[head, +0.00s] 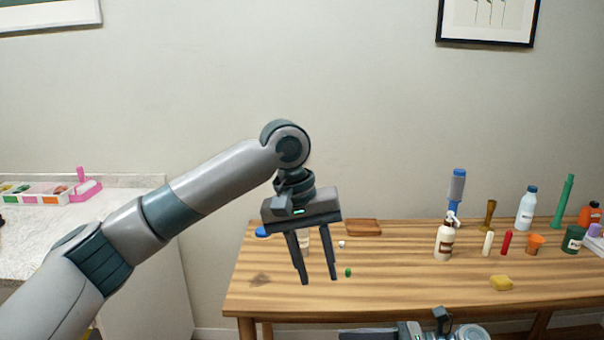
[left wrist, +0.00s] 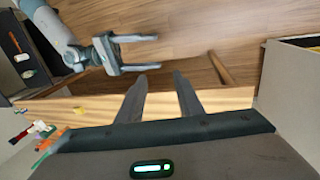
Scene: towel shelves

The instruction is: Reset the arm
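My left arm reaches in from the left in the head view. Its gripper (head: 319,281) points down in front of the wooden table (head: 400,290), with its two fingers apart and nothing between them. The same fingers show apart and empty in the left wrist view (left wrist: 160,75). My right gripper (left wrist: 156,53) shows in the left wrist view with its fingers apart and empty, seen against the wooden floor. In the head view only part of my right arm shows at the bottom edge.
The table holds a spray bottle (head: 444,240), a yellow sponge (head: 501,283), an orange cup (head: 535,243), a brown tray (head: 364,227) and several bottles, mostly at the right. A small green object (head: 348,272) lies near my left gripper. A pale counter (head: 110,215) stands left.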

